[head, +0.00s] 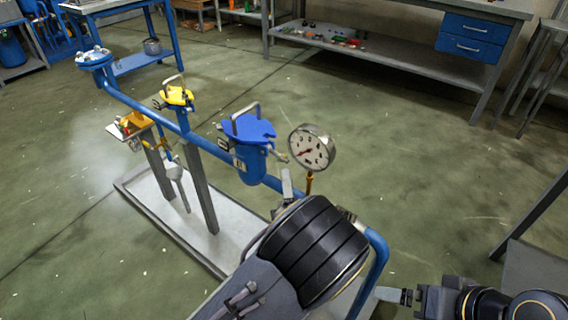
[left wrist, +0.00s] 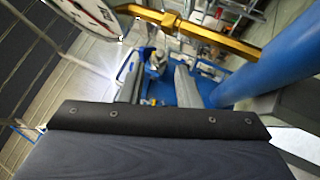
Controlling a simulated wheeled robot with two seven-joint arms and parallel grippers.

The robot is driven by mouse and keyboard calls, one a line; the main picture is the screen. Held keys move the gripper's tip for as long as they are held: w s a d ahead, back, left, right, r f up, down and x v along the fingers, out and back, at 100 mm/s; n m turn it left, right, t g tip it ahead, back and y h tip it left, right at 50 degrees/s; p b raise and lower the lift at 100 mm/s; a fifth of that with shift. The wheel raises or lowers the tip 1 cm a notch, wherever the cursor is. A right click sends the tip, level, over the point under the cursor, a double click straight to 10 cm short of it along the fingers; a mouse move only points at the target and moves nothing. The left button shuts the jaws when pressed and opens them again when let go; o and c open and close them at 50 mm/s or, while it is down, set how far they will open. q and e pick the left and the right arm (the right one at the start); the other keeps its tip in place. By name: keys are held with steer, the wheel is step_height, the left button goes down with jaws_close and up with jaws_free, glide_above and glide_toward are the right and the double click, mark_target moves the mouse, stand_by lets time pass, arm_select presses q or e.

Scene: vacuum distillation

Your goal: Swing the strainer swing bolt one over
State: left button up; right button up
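The blue strainer (head: 250,165) sits on the blue pipe in the middle of the head view, with a flat blue lid (head: 252,128) and a grey loop handle on top. Small metal swing-bolt hardware (head: 278,155) sticks out at the lid's right side, and more (head: 222,143) shows at its left; which is bolt one I cannot tell. My left gripper (head: 287,184) is just below and right of the strainer, mostly hidden behind my arm. In the left wrist view its two grey fingers (left wrist: 157,84) stand apart. My right gripper (head: 390,295) is at the lower right, away from the strainer.
A round pressure gauge (head: 312,147) on a brass stem stands close to my left gripper. The blue pipe (head: 376,258) bends down beside my arm. A yellow-topped fitting (head: 178,97) is further left. Open floor lies right of the rig, before the workbench (head: 390,62).

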mark_target(283, 157)
arm_select(q)
steer(key=b+x, duration=0.1)
steer(key=x, duration=0.6)
steer(key=shift+s+a, duration=0.1)
steer(key=shift+a, duration=0.05)
